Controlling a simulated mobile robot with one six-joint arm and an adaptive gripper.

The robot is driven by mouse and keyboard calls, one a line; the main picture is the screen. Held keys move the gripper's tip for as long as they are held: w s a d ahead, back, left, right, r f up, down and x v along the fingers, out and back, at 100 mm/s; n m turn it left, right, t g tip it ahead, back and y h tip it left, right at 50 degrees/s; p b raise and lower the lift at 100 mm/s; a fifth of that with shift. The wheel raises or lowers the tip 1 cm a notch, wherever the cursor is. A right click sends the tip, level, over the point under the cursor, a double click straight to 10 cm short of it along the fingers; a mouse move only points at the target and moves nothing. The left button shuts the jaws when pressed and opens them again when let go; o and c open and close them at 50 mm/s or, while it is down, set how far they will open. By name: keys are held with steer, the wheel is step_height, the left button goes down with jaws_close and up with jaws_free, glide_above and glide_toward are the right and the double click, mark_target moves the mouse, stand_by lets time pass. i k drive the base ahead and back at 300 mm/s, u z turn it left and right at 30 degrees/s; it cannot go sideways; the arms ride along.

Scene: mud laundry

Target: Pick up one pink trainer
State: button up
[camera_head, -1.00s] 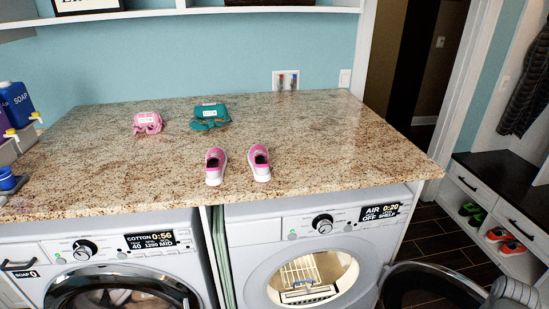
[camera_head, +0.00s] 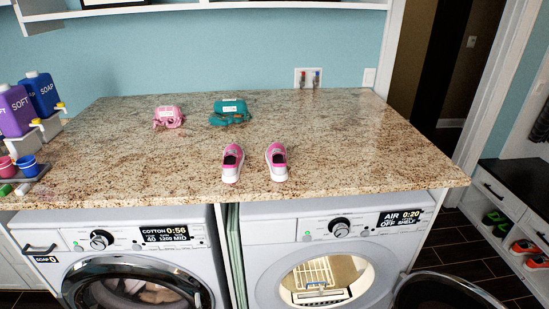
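Two pink trainers with white soles stand side by side on the granite countertop, near its front edge. The left pink trainer (camera_head: 232,163) and the right pink trainer (camera_head: 276,162) have a small gap between them. Both sit upright with their dark openings showing. My gripper is not in view.
The countertop (camera_head: 330,140) is clear around the trainers. Behind them lie a pink bundle (camera_head: 168,117) and a teal bundle (camera_head: 230,112). Soap bottles (camera_head: 42,95) and cups (camera_head: 26,167) stand at the left. Below are a washer (camera_head: 130,270) and a dryer (camera_head: 330,260) with its door open.

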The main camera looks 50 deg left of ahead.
mark_target(276, 156)
steer(key=u, duration=0.05)
steer(key=k, duration=1.85)
steer(key=u, duration=1.2)
steer(key=i, duration=1)
